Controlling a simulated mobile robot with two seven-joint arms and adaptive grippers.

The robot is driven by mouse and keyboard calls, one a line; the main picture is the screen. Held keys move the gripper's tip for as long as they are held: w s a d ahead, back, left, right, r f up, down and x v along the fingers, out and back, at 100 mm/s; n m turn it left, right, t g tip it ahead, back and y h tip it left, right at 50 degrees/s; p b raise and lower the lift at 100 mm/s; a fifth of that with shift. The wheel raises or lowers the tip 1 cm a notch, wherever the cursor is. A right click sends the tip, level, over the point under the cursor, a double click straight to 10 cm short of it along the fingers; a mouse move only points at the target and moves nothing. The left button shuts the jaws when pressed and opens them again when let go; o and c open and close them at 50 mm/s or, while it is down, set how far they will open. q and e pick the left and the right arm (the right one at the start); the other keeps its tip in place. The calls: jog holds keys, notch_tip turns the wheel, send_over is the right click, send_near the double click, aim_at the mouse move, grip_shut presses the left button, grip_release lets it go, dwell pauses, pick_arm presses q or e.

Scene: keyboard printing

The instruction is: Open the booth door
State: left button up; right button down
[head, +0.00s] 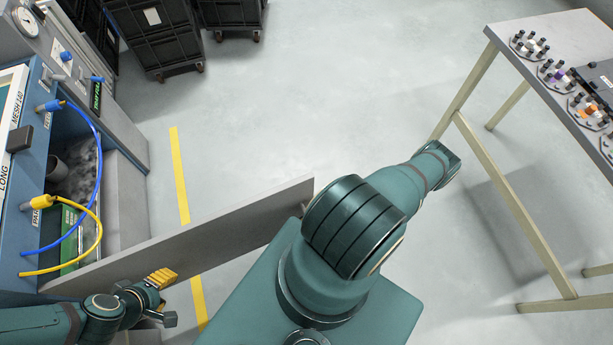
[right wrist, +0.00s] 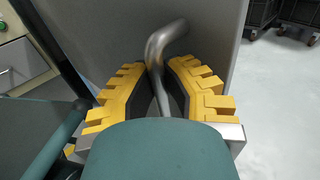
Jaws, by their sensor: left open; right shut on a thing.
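The booth (head: 30,215) is the blue-framed cabinet at the left of the head view, its front open to the inside. Its grey door (head: 215,228) stands swung out across the floor, one end by the booth and the other beside my right arm. In the right wrist view, my right gripper (right wrist: 158,92) is shut on the bent metal handle (right wrist: 166,40), which stands against the grey door panel (right wrist: 100,40). In the head view my right arm hides this gripper and the handle. My left gripper (head: 160,279), yellow-fingered, is open beside the door at lower left.
A blue hose (head: 100,160) and a yellow hose (head: 98,225) loop across the booth front. Black wheeled crates (head: 155,35) stand at the back. A table (head: 510,60) with small parts stands at right. The middle floor is clear.

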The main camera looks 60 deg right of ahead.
dwell(0.3)
jog(key=c, duration=1)
grip_release()
jog(key=shift+s, duration=0.15)
jog(key=v, duration=1.2)
